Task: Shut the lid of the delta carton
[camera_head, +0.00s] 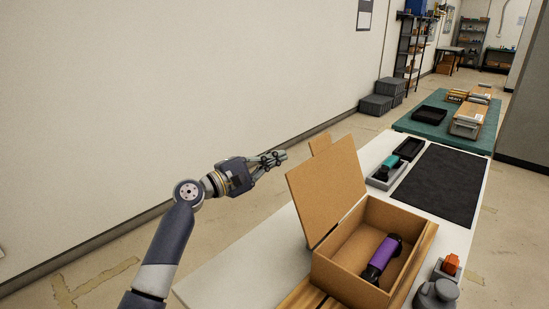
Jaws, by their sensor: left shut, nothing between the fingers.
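A brown cardboard carton (343,281) stands open on the white table (235,272). Its lid (325,190) is raised and leans back to the left of the box. A purple and black cylindrical thing (381,257) lies inside the carton. No label reading delta shows on it. My left gripper (283,155) is shut and empty, in the air to the upper left of the lid and apart from it in the picture. My right gripper is not in view.
A dark mat (441,184) lies beyond the carton. A grey tray with a teal-topped thing (387,168) and a black tray (409,149) stand beside it. An orange-topped thing (450,265) and a grey rounded thing (436,294) stand at right. A green table (420,126) is farther back.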

